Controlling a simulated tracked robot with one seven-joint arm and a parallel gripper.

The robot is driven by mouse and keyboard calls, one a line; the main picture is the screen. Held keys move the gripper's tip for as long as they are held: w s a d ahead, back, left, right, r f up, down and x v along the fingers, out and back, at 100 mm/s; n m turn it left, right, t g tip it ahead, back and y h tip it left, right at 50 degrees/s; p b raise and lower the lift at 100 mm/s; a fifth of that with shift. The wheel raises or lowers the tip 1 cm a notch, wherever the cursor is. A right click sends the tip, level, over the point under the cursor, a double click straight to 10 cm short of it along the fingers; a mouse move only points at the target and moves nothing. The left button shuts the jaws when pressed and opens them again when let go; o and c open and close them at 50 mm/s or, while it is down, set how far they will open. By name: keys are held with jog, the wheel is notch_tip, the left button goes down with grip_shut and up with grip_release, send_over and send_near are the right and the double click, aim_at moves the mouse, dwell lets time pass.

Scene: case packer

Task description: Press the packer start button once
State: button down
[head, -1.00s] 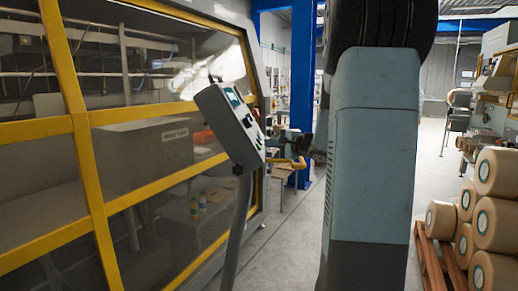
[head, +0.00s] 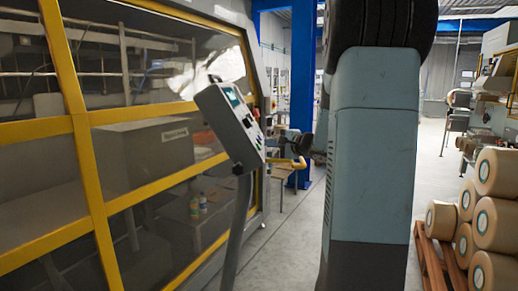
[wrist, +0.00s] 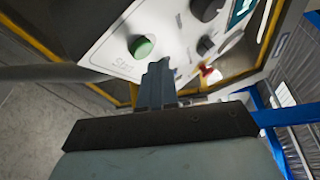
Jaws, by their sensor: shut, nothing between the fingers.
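The control panel (head: 229,122) is a grey tilted box on a post, in front of the glazed machine. The wrist view shows its pale face (wrist: 115,38) close up, with a round green button (wrist: 142,46) marked with what reads as "Start". My gripper (wrist: 160,68) is shut and empty. In that view its fingertips lie just below and right of the green button, over the panel face. I cannot tell whether they touch the panel. In the head view my gripper is small and dark beside the panel's right side, partly hidden by my arm.
A red knob (wrist: 207,72) and black knobs (wrist: 205,46) sit right of the green button. The machine's yellow-framed glazing (head: 85,165) fills the left. Stacked rolls (head: 494,222) on a pallet stand at right. Floor shows between panel and my arm.

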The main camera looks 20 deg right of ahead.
jog(key=shift+w+a, duration=0.1)
jog(key=shift+a, duration=0.05)
jog(key=shift+w+a+f, duration=0.1)
jog(key=shift+a+f, duration=0.05)
jog(key=shift+a, duration=0.05)
jog(key=shift+w+a+f, duration=0.15)
jog(key=shift+a+f, duration=0.05)
jog(key=shift+a, duration=0.1)
dwell(0.9)
jog(key=shift+d+r, duration=0.1)
dwell(0.3)
jog(key=shift+s+d+r, duration=0.3)
jog(key=shift+d, duration=0.2)
jog(key=d, duration=0.1)
jog(key=s+d+r, duration=0.2)
jog(key=d, duration=0.1)
jog(key=shift+r, duration=0.25)
dwell(0.4)
jog(key=shift+a, duration=0.15)
dwell(0.5)
